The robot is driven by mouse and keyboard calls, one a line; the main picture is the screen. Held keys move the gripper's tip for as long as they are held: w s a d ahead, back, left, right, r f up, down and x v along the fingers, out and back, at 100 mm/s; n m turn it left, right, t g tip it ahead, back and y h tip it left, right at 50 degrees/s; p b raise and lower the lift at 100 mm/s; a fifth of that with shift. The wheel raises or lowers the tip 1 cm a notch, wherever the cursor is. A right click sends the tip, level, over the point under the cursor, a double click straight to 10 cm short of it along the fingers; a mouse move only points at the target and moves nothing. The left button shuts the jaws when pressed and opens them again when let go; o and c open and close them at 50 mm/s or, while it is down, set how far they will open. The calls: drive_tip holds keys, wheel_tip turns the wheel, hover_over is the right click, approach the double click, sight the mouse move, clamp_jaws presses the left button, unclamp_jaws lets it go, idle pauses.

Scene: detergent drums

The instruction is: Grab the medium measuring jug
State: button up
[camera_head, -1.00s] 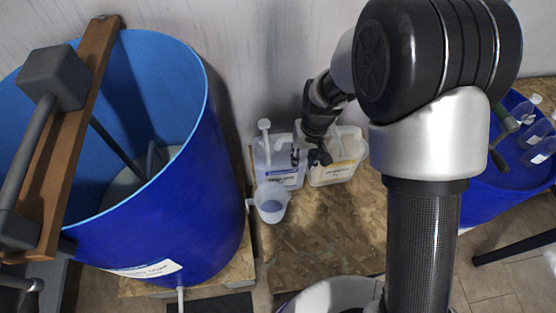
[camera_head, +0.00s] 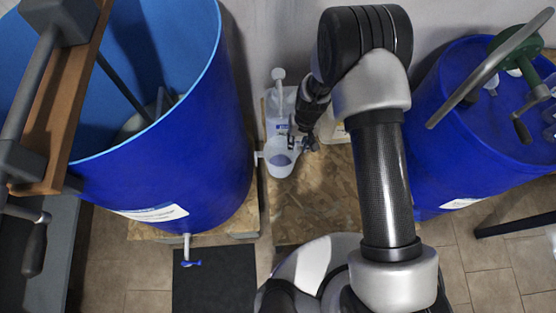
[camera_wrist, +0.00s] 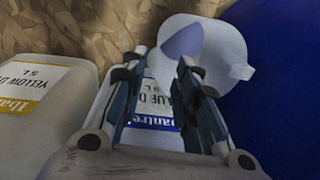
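A translucent white measuring jug (camera_head: 281,160) with blue-violet liquid or bottom stands on the wooden board beside the big left drum. Its handle-like tab points toward that drum. It also shows in the wrist view (camera_wrist: 205,45), at the top centre. My gripper (camera_head: 301,144) is just right of the jug's rim in the head view. In the wrist view my gripper (camera_wrist: 163,56) has its two fingers apart with nothing between them, their tips near the jug's edge. I cannot tell whether they touch it. Nothing beside this jug shows its size class.
A white jerrycan with a blue label (camera_wrist: 150,112) stands close behind the jug, below my fingers. A yellow-labelled jerrycan (camera_wrist: 38,100) is beside it. The large blue drum (camera_head: 190,140) is close on the left. Another blue drum (camera_head: 440,130) bears small clear vessels on the right.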

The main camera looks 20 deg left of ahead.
sight(296, 151)
drive_tip(key=f, duration=0.2)
drive_tip(key=f+b, duration=0.1)
drive_tip(key=f, duration=0.2)
drive_tip(key=shift+s+a+f, duration=0.1)
drive_tip(key=shift+s+f, duration=0.2)
drive_tip(key=shift+f, duration=0.05)
drive_tip(key=shift+r, duration=0.1)
clamp_jaws()
idle(0.4)
